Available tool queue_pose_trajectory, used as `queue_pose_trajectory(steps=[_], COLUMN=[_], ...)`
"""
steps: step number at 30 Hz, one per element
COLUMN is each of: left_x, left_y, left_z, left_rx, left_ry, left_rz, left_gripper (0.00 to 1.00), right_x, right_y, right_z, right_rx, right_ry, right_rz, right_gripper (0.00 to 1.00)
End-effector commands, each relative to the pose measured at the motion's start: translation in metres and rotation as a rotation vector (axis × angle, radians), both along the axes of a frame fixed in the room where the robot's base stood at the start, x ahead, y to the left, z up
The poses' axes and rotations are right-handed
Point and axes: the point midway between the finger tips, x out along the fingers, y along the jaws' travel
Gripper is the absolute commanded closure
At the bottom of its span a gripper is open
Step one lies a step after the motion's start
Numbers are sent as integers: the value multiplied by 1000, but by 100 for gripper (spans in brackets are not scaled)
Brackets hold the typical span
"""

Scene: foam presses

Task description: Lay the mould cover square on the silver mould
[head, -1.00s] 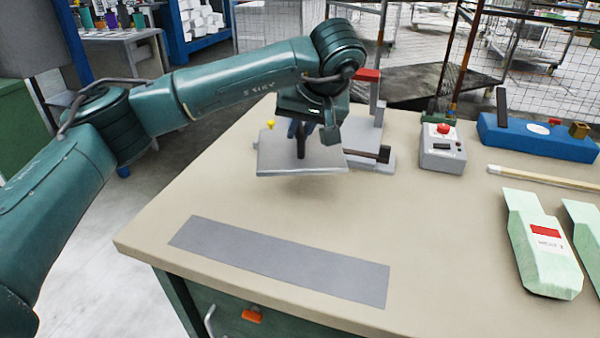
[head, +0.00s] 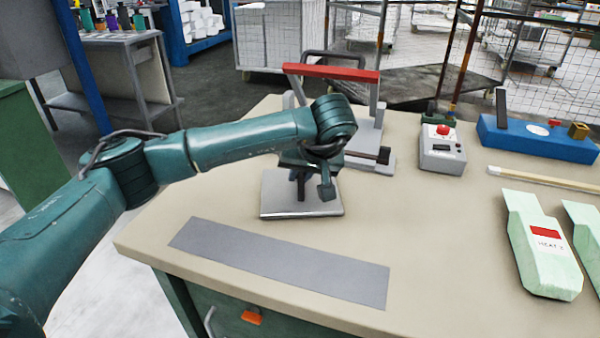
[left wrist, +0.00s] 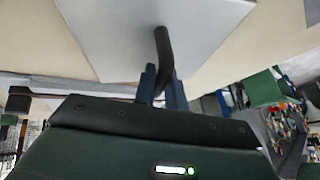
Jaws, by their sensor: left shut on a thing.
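The mould cover (head: 274,193) is a flat light-grey plate with a black upright handle. It lies about level, low over the tabletop, behind the grey strip. My left gripper (head: 300,180) points down from above and is shut on the handle. In the left wrist view the dark bent handle (left wrist: 163,50) stands between the two fingers, with the pale plate (left wrist: 125,30) beyond. I cannot make out the silver mould as a separate thing, nor tell whether the cover touches anything beneath. My right gripper is not in view.
A press with a red lever (head: 330,73) stands just behind the cover. A grey control box with a red button (head: 441,150), a blue block (head: 535,138) and pale green pieces (head: 545,250) are on the right. A flat grey strip (head: 280,262) lies at the front.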

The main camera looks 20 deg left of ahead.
Motion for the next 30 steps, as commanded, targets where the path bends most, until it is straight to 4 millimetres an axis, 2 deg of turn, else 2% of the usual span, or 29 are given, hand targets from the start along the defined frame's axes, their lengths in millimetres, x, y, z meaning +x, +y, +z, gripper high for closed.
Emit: queue_pose_trajectory(steps=[3,4,12,18,22,26,30], left_x=[0,0,0,0,-1,-9,-21], left_y=[0,0,0,0,-2,-10,-22], left_z=[-3,-3,-2,-2,5,24,51], left_rx=[-1,0,0,0,-1,-1,0], left_ry=[-2,0,1,1,-1,-3,-5], left_rz=[0,-1,-1,0,-2,-4,-5], left_gripper=[100,86,66,66,66,66,66], right_x=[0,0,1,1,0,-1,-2], right_y=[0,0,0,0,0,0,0], right_z=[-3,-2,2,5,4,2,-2], right_rx=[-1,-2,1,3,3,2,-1], right_ry=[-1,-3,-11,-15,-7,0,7], right_rz=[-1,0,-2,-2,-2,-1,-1], right_gripper=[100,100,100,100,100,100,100])
